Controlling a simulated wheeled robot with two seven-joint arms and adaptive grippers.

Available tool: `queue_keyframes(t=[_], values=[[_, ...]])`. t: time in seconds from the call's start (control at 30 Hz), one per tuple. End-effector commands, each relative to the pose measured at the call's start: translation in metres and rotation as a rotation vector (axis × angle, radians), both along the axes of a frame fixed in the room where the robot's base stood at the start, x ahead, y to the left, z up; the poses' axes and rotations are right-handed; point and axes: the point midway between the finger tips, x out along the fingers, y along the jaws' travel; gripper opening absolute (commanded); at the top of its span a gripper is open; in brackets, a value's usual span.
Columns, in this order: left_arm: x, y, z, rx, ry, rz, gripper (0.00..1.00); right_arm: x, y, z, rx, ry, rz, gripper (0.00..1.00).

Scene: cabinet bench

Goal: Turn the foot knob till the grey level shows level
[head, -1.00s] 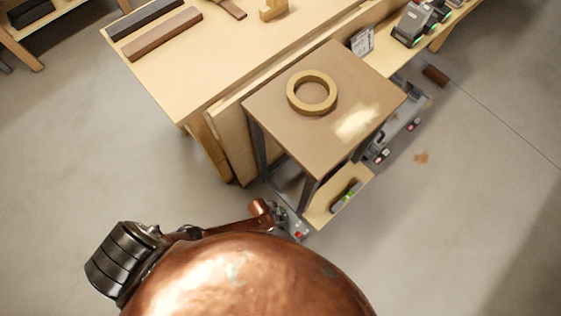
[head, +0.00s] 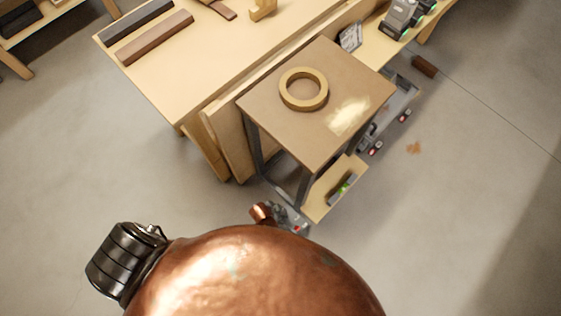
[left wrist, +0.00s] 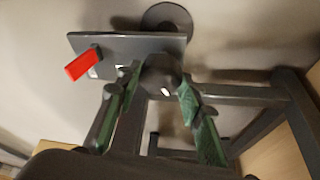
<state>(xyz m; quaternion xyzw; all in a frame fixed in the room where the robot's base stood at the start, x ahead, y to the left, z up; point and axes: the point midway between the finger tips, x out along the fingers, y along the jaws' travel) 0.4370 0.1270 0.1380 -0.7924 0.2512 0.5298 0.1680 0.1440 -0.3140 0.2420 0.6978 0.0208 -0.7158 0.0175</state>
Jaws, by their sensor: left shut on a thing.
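The grey level (head: 335,196) lies on the pale wooden lower board of the small stand in the head view; its bright green vial shows, but the bubble is too small to read. In the left wrist view the dark round foot knob (left wrist: 160,72), with a white mark on its face, sits between the green-padded fingers of my left gripper (left wrist: 158,82), which is shut on it. In the head view my left gripper (head: 288,218) is low beside the stand's near leg, partly hidden by my copper-coloured body. My right gripper is not in view.
The stand (head: 290,130) has a brown top carrying a wooden ring (head: 303,89). A long workbench (head: 180,75) stands beside it. In the left wrist view a red lever (left wrist: 83,64) on a grey plate and a round foot disc (left wrist: 167,18) are near the knob. Floor to the right is mostly clear.

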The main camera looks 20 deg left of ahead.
Motion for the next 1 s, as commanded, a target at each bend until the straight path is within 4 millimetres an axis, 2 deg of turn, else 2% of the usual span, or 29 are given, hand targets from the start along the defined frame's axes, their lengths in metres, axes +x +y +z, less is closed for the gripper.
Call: queue_keyframes(t=[0.1, 0.13, 0.37, 0.77, 1.0], values=[[0.002, 0.000, 0.001, -0.001, -0.004, -0.001, 0.11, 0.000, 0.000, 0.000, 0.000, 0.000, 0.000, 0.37], [0.002, 0.000, 0.001, -0.001, -0.004, -0.001, 0.36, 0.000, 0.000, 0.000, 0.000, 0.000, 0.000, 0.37], [0.001, 0.000, 0.000, 0.000, -0.002, -0.001, 0.52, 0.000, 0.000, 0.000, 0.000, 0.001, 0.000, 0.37], [-0.001, 0.001, 0.003, -0.001, -0.001, 0.000, 0.53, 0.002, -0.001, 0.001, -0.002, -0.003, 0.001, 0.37], [-0.008, 0.006, 0.024, -0.001, -0.002, 0.000, 0.53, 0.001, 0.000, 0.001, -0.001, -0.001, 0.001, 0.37]])
